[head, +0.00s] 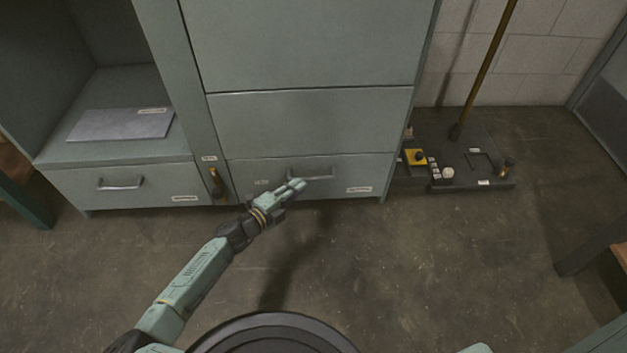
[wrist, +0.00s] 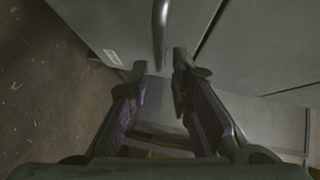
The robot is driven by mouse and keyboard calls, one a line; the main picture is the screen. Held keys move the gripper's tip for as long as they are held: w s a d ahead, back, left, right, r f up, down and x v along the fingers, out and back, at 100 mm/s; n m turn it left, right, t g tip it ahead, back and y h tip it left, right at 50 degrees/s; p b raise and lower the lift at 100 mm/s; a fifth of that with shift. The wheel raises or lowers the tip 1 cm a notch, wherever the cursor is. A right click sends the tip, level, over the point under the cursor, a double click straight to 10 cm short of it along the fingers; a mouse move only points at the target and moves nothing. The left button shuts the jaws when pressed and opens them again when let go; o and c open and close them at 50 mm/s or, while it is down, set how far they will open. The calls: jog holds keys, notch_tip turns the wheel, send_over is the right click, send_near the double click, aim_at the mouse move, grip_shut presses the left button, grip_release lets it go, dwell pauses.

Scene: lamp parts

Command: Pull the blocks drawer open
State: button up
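A grey-green bottom drawer (head: 335,187) in the middle cabinet has a horizontal bar handle (head: 312,177) and a small label whose print is too small to read. The drawer looks shut, flush with the front above. My gripper (head: 298,184) is right at the handle's left part, low in front of the drawer. In the wrist view my gripper (wrist: 160,70) is open, its fingers apart with nothing between them. The handle (wrist: 159,32) shows just beyond the fingertips, roughly in line with the gap. I cannot tell whether either finger touches it.
A second low drawer (head: 150,186) with its own handle is at the left, under an open shelf holding a grey panel (head: 122,124). A dark floor tray (head: 470,186) with small parts and a leaning pole (head: 485,70) are at the right. The floor before the drawer is clear.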

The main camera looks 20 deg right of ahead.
aim_at(313, 179)
jog(key=b+x, duration=0.1)
jog(key=x, duration=0.6)
jog(key=shift+w+d, duration=0.15)
jog(key=shift+d, duration=0.05)
jog(key=shift+c, duration=0.4)
grip_shut()
